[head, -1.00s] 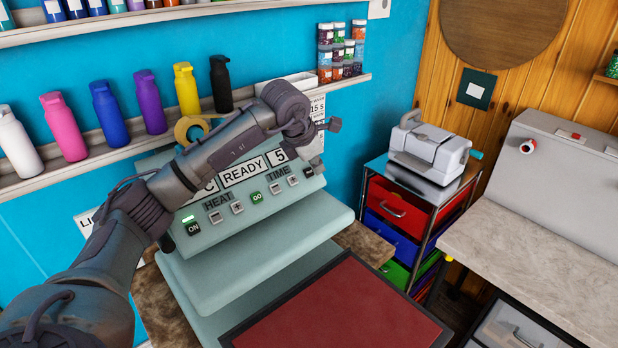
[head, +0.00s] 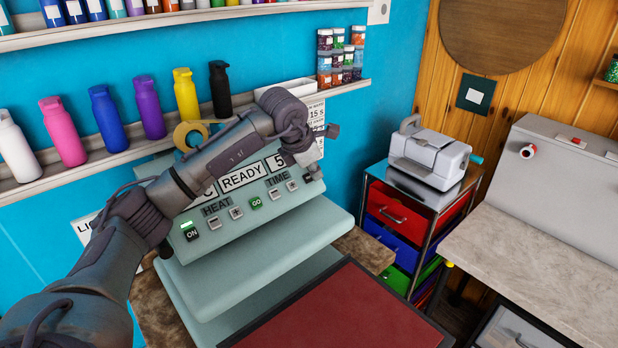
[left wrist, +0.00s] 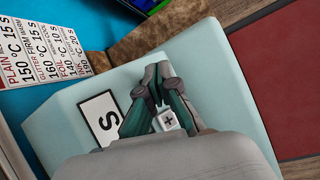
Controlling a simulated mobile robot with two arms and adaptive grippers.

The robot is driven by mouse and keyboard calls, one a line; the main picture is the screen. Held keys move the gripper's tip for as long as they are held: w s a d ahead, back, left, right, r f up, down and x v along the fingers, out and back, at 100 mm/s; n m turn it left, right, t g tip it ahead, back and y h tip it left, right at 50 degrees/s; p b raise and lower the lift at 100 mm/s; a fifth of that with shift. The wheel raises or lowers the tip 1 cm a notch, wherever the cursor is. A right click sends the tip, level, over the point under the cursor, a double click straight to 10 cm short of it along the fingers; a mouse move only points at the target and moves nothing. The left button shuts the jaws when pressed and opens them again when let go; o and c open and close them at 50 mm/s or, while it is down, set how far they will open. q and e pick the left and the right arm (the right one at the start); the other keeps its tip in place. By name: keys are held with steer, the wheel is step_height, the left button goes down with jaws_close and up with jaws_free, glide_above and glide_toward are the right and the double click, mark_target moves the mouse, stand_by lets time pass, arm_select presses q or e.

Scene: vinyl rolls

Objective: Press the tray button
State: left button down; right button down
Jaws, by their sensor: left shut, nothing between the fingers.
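The pale green heat press (head: 290,250) has a sloped panel with a READY display (head: 243,176). A lit ON button (head: 191,232), a green GO button (head: 256,203) and small HEAT and TIME buttons sit below the display. I see no button marked tray; my gripper covers the panel's right end. My left gripper (head: 316,172) is shut and empty at that end. In the left wrist view its closed fingertips (left wrist: 158,72) point past a plus button (left wrist: 168,121), over the press's pale green surface. I cannot tell whether they touch it. My right gripper is not in view.
A dark-framed red pad (head: 345,315) lies in front of the press. Bottles stand on the wall shelf (head: 110,155) behind my arm. A white machine (head: 430,155) sits on a drawer cart to the right. A grey worktop (head: 530,245) is farther right.

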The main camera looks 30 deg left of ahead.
arm_select(q)
steer(key=shift+a+f, duration=0.1)
steer(key=shift+f, duration=0.05)
stand_by(0.5)
steer(key=shift+w+a+f+b, duration=0.1)
steer(key=shift+a+f+b, duration=0.1)
steer(key=shift+b, duration=0.1)
